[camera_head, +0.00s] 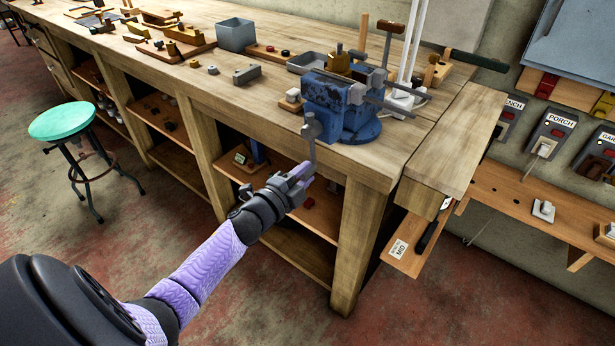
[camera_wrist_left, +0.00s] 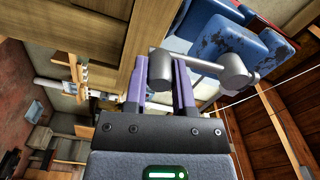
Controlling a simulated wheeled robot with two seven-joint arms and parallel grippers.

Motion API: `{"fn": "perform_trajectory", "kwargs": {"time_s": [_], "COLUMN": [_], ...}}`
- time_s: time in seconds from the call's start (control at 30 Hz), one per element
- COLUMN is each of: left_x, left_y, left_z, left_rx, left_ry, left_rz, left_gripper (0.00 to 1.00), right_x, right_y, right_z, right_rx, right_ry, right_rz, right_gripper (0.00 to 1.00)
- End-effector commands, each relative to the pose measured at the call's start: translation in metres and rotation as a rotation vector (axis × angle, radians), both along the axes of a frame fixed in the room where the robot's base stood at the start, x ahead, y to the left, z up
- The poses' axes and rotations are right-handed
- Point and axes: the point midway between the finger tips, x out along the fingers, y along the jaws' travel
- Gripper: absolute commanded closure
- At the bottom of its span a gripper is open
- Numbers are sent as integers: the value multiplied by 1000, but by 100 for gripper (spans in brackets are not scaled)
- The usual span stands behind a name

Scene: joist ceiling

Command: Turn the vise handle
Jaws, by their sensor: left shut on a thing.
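The blue vise (camera_head: 350,118) is mounted near the front right corner of the wooden workbench. Its grey metal handle (camera_head: 312,150) hangs down from the front of the vise, over the bench's front edge. My left gripper (camera_head: 304,172) is at the lower end of the handle and is shut on it. In the left wrist view the end of the handle (camera_wrist_left: 160,70) lies between the two purple fingers, and its bar runs right to a larger round grey piece beside the blue vise body (camera_wrist_left: 228,45). The fingers partly hide the handle's lower end. My right gripper is not in view.
The workbench (camera_head: 240,95) has open shelves below. Blocks, small tools and a grey bin (camera_head: 236,34) lie on top. A green stool (camera_head: 62,121) stands at left. Labelled switches (camera_head: 548,135) are on the right wall. The floor before the bench is clear.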

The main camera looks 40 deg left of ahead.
Motion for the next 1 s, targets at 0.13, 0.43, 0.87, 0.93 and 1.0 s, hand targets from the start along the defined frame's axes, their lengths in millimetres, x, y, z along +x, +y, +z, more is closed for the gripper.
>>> {"fn": "perform_trajectory", "kwargs": {"time_s": [0.13,0.43,0.87,0.93,1.0], "left_x": [-1,-1,0,-2,-9], "left_y": [3,3,2,1,2], "left_z": [-2,-2,-1,0,0], "left_rx": [9,8,8,8,7], "left_ry": [5,5,1,1,2], "left_rz": [7,6,3,3,2], "left_gripper": [100,100,33,33,33], "right_x": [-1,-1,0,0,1], "right_y": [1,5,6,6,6], "right_z": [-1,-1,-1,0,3], "right_rx": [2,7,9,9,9], "right_ry": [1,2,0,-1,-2], "right_rz": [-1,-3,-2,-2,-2], "right_gripper": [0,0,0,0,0]}}
